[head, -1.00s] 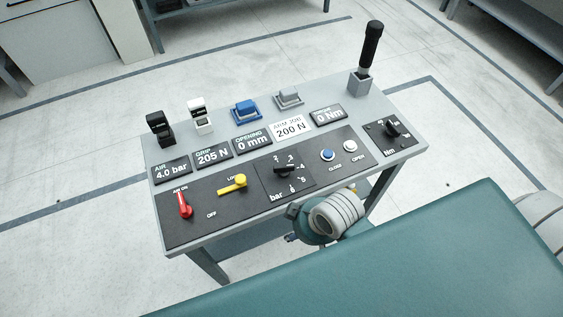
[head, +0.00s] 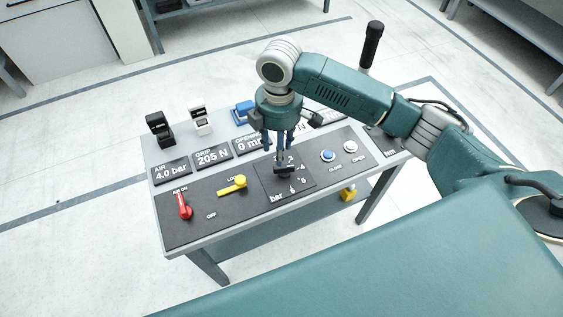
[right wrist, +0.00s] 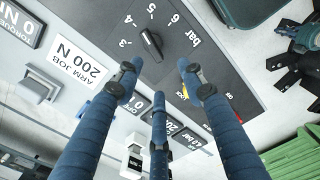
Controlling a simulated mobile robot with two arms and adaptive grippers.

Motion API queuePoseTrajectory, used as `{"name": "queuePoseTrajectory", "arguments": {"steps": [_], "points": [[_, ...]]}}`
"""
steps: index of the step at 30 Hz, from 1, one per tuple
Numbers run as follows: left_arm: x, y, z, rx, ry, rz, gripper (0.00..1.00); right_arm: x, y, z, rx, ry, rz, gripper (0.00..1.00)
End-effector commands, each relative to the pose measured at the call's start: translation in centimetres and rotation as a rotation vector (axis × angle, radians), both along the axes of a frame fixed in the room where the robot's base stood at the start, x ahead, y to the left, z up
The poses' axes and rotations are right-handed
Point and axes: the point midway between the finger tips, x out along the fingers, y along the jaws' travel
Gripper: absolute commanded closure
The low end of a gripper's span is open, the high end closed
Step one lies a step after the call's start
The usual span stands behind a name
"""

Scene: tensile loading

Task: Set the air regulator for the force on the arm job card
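The black air regulator knob (head: 285,169) sits on the bar dial of the console (head: 200,241); it also shows in the right wrist view (right wrist: 151,45) among the numbers. My right gripper (head: 279,152) points down just behind and above the knob. Its three fingers are spread, open and empty; they show in the right wrist view (right wrist: 158,76), apart from the knob. The arm job card (right wrist: 85,65) reads 200 N; my arm hides it in the head view. The air display (head: 171,171) reads 4.0 bar and the grip display (head: 212,157) 205 N. My left gripper is not identifiable.
A red air lever (head: 183,206) and a yellow lever (head: 233,184) are left of the dial. Blue (head: 328,155) and white (head: 350,146) buttons are right of it. A black-handled post (head: 370,45) rises at the back right. A yellow part (head: 348,192) shows at the front edge.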

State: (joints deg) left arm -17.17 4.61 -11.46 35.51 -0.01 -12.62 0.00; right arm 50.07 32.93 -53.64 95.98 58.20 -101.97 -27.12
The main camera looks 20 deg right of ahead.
Motion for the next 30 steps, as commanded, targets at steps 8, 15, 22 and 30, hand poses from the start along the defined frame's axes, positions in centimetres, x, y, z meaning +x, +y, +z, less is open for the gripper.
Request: {"name": "queuePoseTrajectory", "arguments": {"steps": [8,15,22,30], "points": [[0.0,0.0,0.2,0.000,0.000,0.000,1.00,0.8,-1.4,0.0,-0.023,0.017,0.005,0.60],[0.0,0.0,0.9,0.000,0.000,0.000,1.00,0.7,-1.4,-4.4,-0.022,0.016,0.005,0.60],[0.0,-0.1,1.3,-0.001,0.000,0.001,1.00,0.8,-1.3,-8.1,-0.021,0.012,0.004,0.60],[0.0,-0.1,1.4,-0.001,0.000,0.001,1.00,0.8,-1.3,-9.6,-0.022,0.011,0.006,0.60]]}}
